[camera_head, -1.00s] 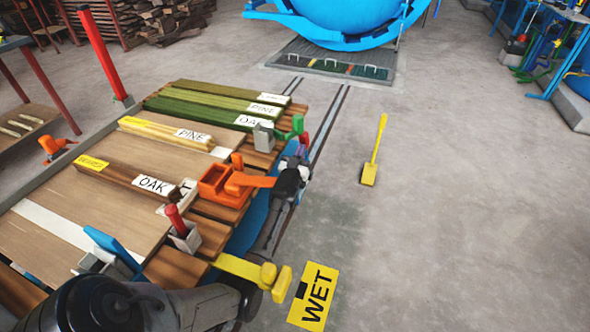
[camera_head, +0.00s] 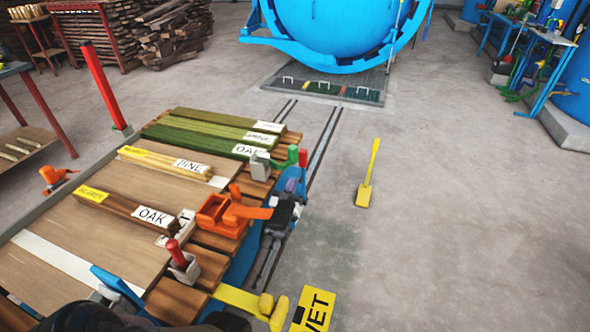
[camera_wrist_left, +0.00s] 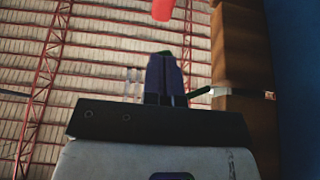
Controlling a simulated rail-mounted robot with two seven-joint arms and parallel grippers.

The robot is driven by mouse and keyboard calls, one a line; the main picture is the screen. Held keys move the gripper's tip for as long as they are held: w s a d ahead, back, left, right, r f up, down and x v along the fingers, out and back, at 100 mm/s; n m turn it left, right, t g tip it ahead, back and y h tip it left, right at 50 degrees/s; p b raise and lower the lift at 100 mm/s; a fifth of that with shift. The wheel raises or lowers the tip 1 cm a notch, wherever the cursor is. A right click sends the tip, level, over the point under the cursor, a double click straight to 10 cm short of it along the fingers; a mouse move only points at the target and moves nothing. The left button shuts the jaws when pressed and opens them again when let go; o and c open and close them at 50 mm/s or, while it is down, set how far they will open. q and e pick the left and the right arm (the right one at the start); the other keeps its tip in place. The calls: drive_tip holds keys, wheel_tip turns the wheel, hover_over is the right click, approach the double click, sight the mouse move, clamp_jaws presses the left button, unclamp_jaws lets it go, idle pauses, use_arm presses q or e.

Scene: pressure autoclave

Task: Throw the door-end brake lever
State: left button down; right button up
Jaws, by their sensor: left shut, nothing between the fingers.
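At the cart's far right corner, on the end toward the blue vessel, a small upright red handle (camera_head: 303,157) stands beside a green one (camera_head: 292,154). I cannot tell for sure which is the brake lever. My left gripper (camera_head: 294,175) is close below and in front of the red handle, along the cart's right side. In the left wrist view its dark purple fingers (camera_wrist_left: 165,75) are shut and empty. A red end (camera_wrist_left: 162,9) shows above the fingertips there, apart from them in the picture. My right gripper is not in view.
The cart (camera_head: 45,285) carries labelled boards. An orange tray (camera_head: 221,216), a red-handled grey block (camera_head: 182,262) and a yellow bar (camera_head: 242,298) sit along its near right edge. The blue vessel (camera_head: 335,25) stands ahead.

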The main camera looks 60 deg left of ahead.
use_arm(q)
drive_tip(key=s+d+p, duration=0.2)
drive_tip(key=s+d, duration=0.1)
drive_tip(key=s, duration=0.2)
drive_tip(key=shift+d+f, duration=0.3)
drive_tip(key=shift+d, duration=0.1)
